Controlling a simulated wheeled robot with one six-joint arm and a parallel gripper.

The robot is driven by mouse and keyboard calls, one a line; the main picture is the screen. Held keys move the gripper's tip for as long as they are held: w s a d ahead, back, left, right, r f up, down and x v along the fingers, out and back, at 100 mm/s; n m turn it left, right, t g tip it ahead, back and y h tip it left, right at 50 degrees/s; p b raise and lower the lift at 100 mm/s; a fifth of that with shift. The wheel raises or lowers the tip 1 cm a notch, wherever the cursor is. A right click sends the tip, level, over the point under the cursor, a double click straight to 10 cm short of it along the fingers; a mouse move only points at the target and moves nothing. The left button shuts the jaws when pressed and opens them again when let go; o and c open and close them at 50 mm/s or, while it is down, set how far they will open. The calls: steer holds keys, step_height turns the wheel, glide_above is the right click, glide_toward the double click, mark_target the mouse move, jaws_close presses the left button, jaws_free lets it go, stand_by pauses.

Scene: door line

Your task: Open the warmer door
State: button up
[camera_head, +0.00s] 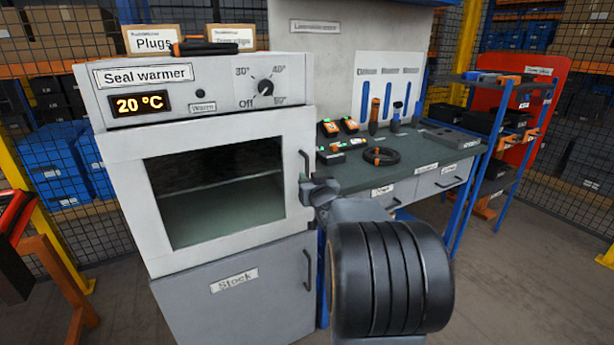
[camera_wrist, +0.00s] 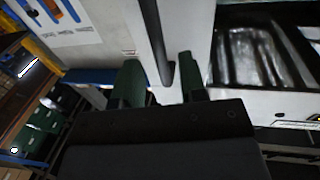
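The seal warmer (camera_head: 205,88) is a white cabinet with a dial and a display reading 20 °C. Its white door (camera_head: 130,190) has a dark window and looks shut. The dark vertical door handle (camera_head: 304,164) is on the door's right edge. My gripper (camera_head: 312,186) is at the handle's lower part, partly hiding it. In the wrist view, my gripper (camera_wrist: 160,75) is open, its two green fingers apart. The handle (camera_wrist: 153,40) runs between the fingertips, nearer the right finger, with gaps visible on both sides.
Below the door is a grey Stock cabinet (camera_head: 235,305) with its own handle. A workbench (camera_head: 205,172) with tools stands right of the warmer. A blue shelf rack (camera_head: 500,130) is farther right. Floor is clear at the right front.

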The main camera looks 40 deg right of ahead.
mark_target(308, 175)
steer(key=shift+x, duration=1.8)
steer(key=shift+a, duration=0.1)
jaws_close()
